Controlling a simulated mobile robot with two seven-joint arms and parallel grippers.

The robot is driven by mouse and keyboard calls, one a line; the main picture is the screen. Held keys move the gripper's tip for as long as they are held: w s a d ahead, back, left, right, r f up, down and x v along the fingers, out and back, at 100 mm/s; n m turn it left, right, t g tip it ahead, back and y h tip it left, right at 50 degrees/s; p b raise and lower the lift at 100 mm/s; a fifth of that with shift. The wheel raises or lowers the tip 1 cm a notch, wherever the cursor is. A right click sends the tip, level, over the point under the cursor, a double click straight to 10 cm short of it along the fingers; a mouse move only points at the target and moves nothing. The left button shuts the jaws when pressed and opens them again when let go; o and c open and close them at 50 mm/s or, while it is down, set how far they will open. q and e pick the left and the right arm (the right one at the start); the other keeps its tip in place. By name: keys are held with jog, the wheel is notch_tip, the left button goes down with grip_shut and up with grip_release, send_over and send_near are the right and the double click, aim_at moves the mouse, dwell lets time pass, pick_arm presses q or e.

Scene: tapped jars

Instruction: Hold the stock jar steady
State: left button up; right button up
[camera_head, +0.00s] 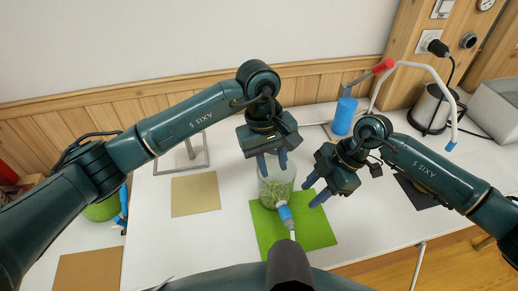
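A clear jar (277,188) with green contents stands upright on a green mat (318,232), with a blue and white tap (285,213) at its front. My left gripper (272,163) points down over the top of the jar. Its two fingers are apart and overlap the jar's upper edge in the picture; I cannot tell whether they touch it. Part of the jar's top is hidden behind the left fingers.
A blue cylinder (345,116) stands behind, by a white bent pipe (436,77). A tan mat (196,194), a brown mat (88,272) and another green-filled jar (102,209) are at left. A grey box (497,108) is at the back right.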

aim_at(261, 185)
pick_arm(q)
jog(key=a, duration=0.1)
jog(key=w+a+y, duration=0.1)
jog(key=w+t, duration=0.1)
jog(key=shift+w+a+r+m+y, duration=0.15)
jog(key=shift+a+r+m+y, duration=0.15)
jog(key=shift+a, duration=0.1)
jog(key=f, duration=1.3)
jog(key=shift+w+f, duration=0.1)
jog(key=shift+w, duration=0.1)
grip_shut()
pick_arm(e)
jog(key=shift+o, duration=0.2)
